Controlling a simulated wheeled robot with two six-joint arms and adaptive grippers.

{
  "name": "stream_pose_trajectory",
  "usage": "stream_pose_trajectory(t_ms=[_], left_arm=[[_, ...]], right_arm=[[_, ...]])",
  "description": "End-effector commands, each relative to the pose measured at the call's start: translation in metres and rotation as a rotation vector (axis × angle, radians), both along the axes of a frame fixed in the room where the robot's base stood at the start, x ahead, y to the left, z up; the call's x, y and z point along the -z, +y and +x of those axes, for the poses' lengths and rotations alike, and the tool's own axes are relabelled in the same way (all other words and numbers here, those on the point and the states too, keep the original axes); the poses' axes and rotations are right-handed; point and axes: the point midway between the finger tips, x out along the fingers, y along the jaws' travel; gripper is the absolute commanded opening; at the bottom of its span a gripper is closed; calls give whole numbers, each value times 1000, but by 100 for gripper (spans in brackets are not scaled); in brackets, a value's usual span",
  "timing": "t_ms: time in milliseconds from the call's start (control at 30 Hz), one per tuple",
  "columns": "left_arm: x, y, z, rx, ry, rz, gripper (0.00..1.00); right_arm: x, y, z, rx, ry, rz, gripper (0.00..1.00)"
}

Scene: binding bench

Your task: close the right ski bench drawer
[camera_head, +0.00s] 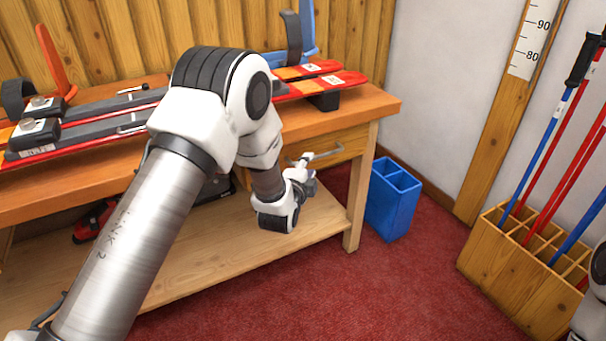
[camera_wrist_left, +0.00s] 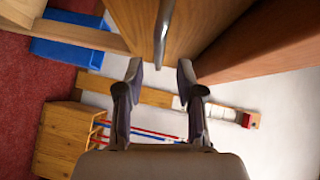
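The right drawer's wooden front (camera_head: 345,145) shows under the right end of the bench top, partly hidden by my left arm. Its grey bar handle (camera_head: 322,154) faces the room. I cannot tell how far the drawer stands out. My left gripper (camera_head: 304,172) is just below and left of the handle. In the left wrist view its two fingers (camera_wrist_left: 160,74) are apart with nothing between them. The handle (camera_wrist_left: 162,35) shows ahead of them, near the drawer front (camera_wrist_left: 195,22). My right gripper is out of view; only a bit of my right arm shows at the right edge.
Red skis (camera_head: 335,80) with bindings lie on the bench top (camera_head: 375,104). Below is a lower shelf (camera_head: 215,255). A blue bin (camera_head: 391,205) stands beside the right bench leg (camera_head: 359,190). A wooden rack (camera_head: 500,270) holds ski poles at right. Red floor between is clear.

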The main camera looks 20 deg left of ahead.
Motion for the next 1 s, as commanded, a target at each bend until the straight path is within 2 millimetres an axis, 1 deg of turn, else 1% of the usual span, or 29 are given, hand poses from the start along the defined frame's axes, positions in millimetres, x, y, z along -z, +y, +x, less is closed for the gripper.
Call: stream_pose_trajectory(t_ms=[33,100,200,300,767,833,867,967,1000], left_arm=[[-2,-2,-13,0,2,1,37],[-4,-3,-29,0,2,1,37],[-7,-5,-47,0,1,0,37],[-8,-6,-55,0,-1,0,37],[-8,-7,-57,0,0,0,37],[0,-6,-59,0,13,0,37],[7,-6,-61,0,25,0,37],[51,-4,-77,-4,107,-3,37],[75,-3,-90,-6,160,-5,37]], right_arm=[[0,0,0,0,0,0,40],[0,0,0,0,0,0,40],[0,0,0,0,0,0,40],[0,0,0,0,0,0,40],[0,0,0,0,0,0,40],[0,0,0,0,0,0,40],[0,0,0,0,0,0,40],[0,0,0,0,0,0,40],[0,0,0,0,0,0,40]])
